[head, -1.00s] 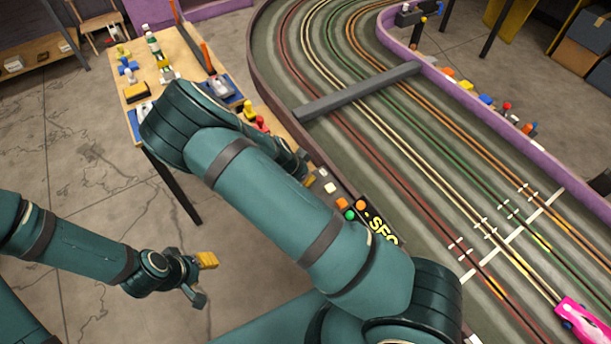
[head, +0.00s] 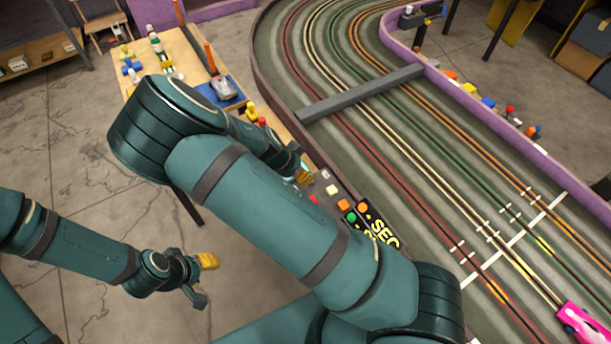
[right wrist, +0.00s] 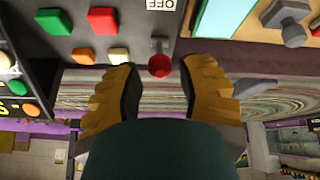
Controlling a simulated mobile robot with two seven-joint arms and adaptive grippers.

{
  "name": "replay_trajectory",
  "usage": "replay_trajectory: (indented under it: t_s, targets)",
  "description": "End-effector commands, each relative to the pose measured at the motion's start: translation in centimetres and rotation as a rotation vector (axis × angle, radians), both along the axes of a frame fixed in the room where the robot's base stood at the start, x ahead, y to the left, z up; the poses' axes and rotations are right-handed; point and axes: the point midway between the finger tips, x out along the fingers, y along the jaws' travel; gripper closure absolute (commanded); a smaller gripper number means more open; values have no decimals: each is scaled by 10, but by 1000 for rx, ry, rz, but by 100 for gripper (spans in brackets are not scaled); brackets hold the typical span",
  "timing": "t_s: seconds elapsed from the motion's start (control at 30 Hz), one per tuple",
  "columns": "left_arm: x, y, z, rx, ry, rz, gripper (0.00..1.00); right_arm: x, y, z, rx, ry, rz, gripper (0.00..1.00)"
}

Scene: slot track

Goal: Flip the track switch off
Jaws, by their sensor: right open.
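In the right wrist view a lever switch with a round red tip (right wrist: 159,66) sticks out from a dark control panel (right wrist: 135,42), below a white label (right wrist: 166,4) reading OFF upside down. My right gripper (right wrist: 160,80) is open, its two yellow fingers on either side of the red tip with gaps; I cannot make out any contact. In the head view my right gripper (head: 303,176) is small and partly hidden by its arm, near the panel beside the track. My left gripper (head: 201,279) hangs open and empty above the floor at lower left.
A lettered display (head: 375,232) stands close to my right arm. The slot track (head: 400,150) fills the right side, with a pink car (head: 582,322). A wooden table (head: 178,47) holds small items at upper left.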

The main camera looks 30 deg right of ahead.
Motion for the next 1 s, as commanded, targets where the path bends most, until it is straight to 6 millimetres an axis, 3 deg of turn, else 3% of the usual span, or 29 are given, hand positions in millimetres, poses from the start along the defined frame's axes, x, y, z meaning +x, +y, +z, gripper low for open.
replay_trajectory:
  t_s: [0.1, 0.33, 1.0]
  targets:
    - [0, 0, 0, 0, 0, 0, 53, 0, 12, 22, 0, -4, 3, 62]
    - [0, 0, 0, 0, 0, 0, 53, -2, 25, 47, 0, -1, 2, 62]
    - [0, 0, 0, 0, 0, 0, 53, -3, 27, 53, -1, 0, 0, 62]
